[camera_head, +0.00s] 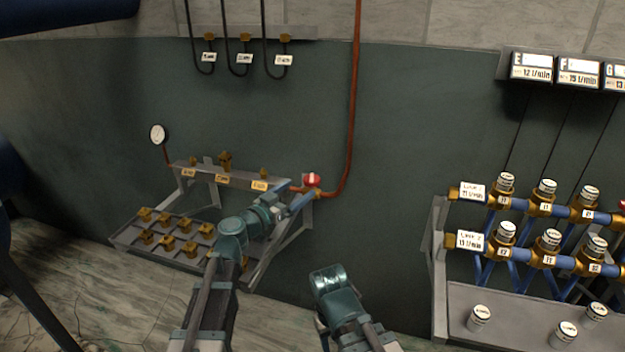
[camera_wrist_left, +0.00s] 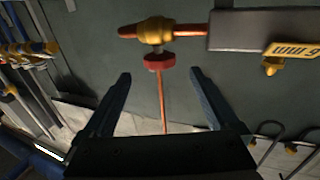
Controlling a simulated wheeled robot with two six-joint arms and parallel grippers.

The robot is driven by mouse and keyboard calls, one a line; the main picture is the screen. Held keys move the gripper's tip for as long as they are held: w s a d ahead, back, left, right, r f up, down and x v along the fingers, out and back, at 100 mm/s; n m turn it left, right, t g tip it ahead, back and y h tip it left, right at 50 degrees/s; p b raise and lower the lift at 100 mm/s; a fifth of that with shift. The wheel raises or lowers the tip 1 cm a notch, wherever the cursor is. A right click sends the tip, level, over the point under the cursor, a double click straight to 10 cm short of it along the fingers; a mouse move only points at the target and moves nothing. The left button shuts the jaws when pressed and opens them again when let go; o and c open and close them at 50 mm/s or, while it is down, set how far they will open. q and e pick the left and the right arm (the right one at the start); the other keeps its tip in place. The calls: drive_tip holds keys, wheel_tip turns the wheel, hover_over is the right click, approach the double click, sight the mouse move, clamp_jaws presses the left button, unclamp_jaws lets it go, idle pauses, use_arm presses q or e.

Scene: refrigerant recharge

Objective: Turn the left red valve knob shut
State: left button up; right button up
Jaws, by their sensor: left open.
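The left red valve knob (camera_head: 312,180) sits at the right end of the grey manifold rail, beside a red hose. In the left wrist view the red knob (camera_wrist_left: 159,61) is below a brass fitting, just beyond the fingertips and centred between them. My left gripper (camera_head: 292,196) is open, its blue fingers pointing toward the knob; it also shows in the left wrist view (camera_wrist_left: 160,75). I see a gap on each side of the knob and no contact. My right arm shows at the bottom centre, but its gripper jaws do not show.
A sloped tray (camera_head: 128,234) with several brass fittings stands below the rail (camera_head: 238,178). A pressure gauge (camera_head: 157,134) is at its left. A red hose (camera_head: 353,100) runs up the dark wall. A blue-pipe valve rack (camera_head: 439,270) stands at the right.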

sight(305, 182)
use_arm(q)
drive_tip(key=x, duration=0.8)
drive_tip(key=c, duration=1.4)
drive_tip(key=shift+w+a+m+g+h, duration=0.1)
drive_tip(key=shift+w+m+g+h, duration=0.05)
drive_tip(key=shift+m+g+h, duration=1.15)
drive_tip(key=shift+g+h, duration=0.1)
drive_tip(key=shift+h, duration=0.1)
drive_tip(key=shift+g, duration=0.3)
drive_tip(key=shift+s, duration=0.2)
